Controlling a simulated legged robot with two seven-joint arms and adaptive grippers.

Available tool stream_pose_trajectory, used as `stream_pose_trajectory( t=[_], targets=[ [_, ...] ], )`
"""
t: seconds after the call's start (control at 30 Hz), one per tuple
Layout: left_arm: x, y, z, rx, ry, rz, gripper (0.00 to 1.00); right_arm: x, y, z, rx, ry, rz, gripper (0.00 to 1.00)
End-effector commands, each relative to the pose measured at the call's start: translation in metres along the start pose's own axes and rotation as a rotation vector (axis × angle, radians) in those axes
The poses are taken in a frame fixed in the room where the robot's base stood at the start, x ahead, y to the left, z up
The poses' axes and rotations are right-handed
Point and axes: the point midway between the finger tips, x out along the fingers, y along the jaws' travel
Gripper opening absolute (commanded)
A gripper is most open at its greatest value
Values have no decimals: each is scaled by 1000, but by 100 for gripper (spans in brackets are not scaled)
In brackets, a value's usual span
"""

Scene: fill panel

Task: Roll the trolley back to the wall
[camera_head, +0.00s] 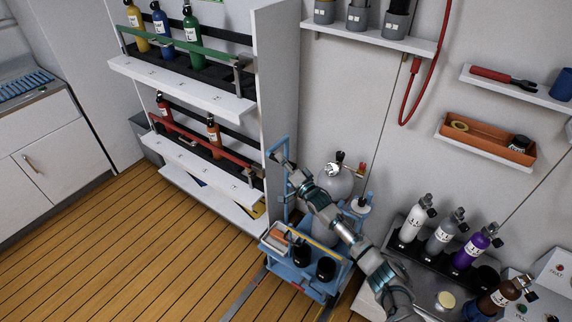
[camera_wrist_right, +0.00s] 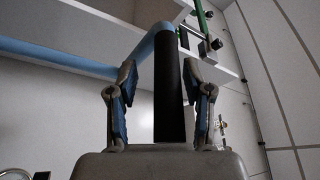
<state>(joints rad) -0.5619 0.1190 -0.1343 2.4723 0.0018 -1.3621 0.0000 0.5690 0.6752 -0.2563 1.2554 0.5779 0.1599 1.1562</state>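The blue trolley (camera_head: 306,284) stands on the wooden floor in front of the grey wall (camera_head: 335,95), between the shelf unit and the bench. It carries a round grey tank (camera_head: 335,181), dark cups and small boxes. Its blue upright handle frame rises at the left. My right gripper (camera_head: 281,161) is at this handle. In the right wrist view the black handle grip (camera_wrist_right: 168,90) stands between the two fingers (camera_wrist_right: 162,105). Gaps show on both sides, so the gripper is open around it. My right arm covers part of the trolley. My left gripper is out of view.
A white shelf unit (camera_head: 275,70) with bottles stands just left of the trolley. A bench with a bottle rack (camera_head: 420,259) is close on the right. A red hose (camera_head: 409,113) hangs on the wall. Grey strips run along the floor at the trolley. The floor at left is clear.

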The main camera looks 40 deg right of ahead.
Motion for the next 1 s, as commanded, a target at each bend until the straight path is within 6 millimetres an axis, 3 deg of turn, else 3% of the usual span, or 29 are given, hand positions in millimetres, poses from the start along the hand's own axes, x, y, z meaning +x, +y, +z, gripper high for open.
stream_pose_trajectory(
  t=[0.17, 0.63, 0.8, 1.0],
  targets=[
    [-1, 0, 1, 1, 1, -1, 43, -16, 2, 1, 2, -2, 2, 51],
    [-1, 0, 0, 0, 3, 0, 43, -105, 4, 1, 1, -3, 4, 51],
    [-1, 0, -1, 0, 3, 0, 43, -118, 4, 1, 1, -2, 3, 51],
    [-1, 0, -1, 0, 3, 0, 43, -119, 4, 1, 1, -1, 3, 51]
  ],
)
